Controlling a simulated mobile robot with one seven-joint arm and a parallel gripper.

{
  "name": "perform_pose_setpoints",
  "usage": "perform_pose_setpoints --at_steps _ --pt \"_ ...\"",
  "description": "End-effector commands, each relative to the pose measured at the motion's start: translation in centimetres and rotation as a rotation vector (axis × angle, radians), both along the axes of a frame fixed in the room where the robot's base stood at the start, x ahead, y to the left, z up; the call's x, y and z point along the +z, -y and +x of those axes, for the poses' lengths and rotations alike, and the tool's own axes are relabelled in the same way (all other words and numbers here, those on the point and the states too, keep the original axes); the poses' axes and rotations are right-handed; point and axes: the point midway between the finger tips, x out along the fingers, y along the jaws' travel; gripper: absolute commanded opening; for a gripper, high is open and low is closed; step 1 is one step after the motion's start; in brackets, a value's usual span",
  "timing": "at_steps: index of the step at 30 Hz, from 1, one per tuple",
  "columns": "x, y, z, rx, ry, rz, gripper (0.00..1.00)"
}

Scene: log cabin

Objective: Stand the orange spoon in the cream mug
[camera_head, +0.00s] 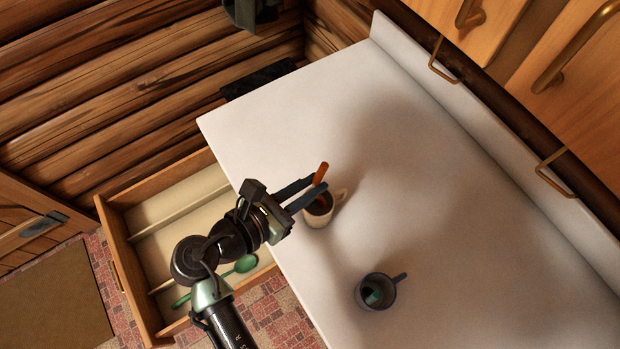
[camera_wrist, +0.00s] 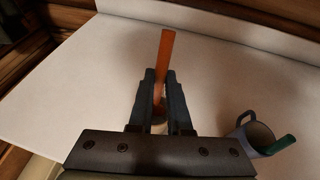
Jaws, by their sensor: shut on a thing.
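The orange spoon (camera_head: 321,174) is upright between the fingers of my gripper (camera_head: 306,192), which is shut on its handle. Its lower end goes down into the mouth of the cream mug (camera_head: 322,213), which stands on the white counter. In the wrist view, the spoon's handle (camera_wrist: 166,58) rises between the two fingers of my gripper (camera_wrist: 160,90). The fingers hide most of the cream mug there, and the spoon's lower end is hidden.
A blue-grey mug (camera_head: 376,291) with a green utensil in it stands nearer on the white counter (camera_head: 430,200); it also shows in the wrist view (camera_wrist: 258,136). An open drawer (camera_head: 165,215) holds a green spoon (camera_head: 240,265). The counter's right side is clear.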

Motion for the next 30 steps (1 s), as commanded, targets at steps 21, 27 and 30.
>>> perform_pose_setpoints --at_steps 21,27,30 --pt "-0.41 -0.01 0.01 0.0 0.001 0.001 0.51" --pt "-0.42 -0.01 0.01 0.0 0.001 0.001 0.51" --pt "-0.42 -0.02 0.0 0.0 0.001 0.001 0.51"
